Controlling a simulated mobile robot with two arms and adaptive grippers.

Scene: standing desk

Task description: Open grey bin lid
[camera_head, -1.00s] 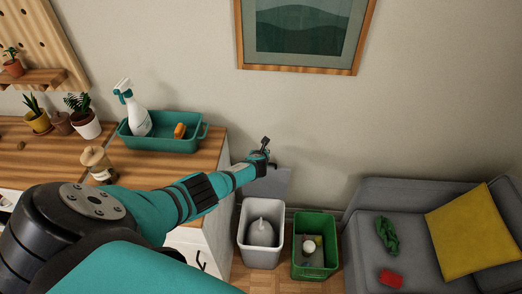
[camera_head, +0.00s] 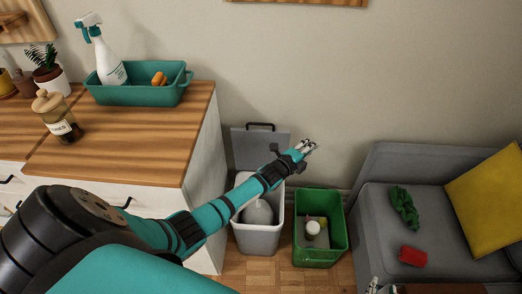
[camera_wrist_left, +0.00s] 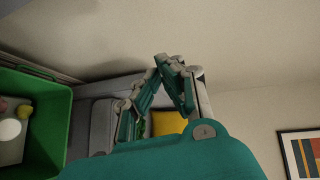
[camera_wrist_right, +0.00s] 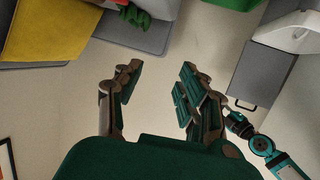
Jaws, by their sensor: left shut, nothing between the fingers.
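The grey bin (camera_head: 258,238) stands beside the desk, with a pale rounded item (camera_head: 258,212) inside. Its grey lid (camera_head: 250,152) stands upright at the back by the wall, with a dark handle on its top edge. The lid also shows in the right wrist view (camera_wrist_right: 262,75). My left gripper (camera_head: 308,147) is shut and empty, to the right of the lid and apart from it. Its forearm crosses over the grey bin and hides part of it. In the left wrist view its fingertips (camera_wrist_left: 172,62) meet. My right gripper (camera_wrist_right: 160,70) is open and empty.
A green bin (camera_head: 339,238) with several items stands right of the grey bin. A grey sofa (camera_head: 375,200) with a yellow cushion, green cloth and red item is at right. The wooden desk (camera_head: 150,155) at left holds a teal tray (camera_head: 135,95) and a jar (camera_head: 58,120).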

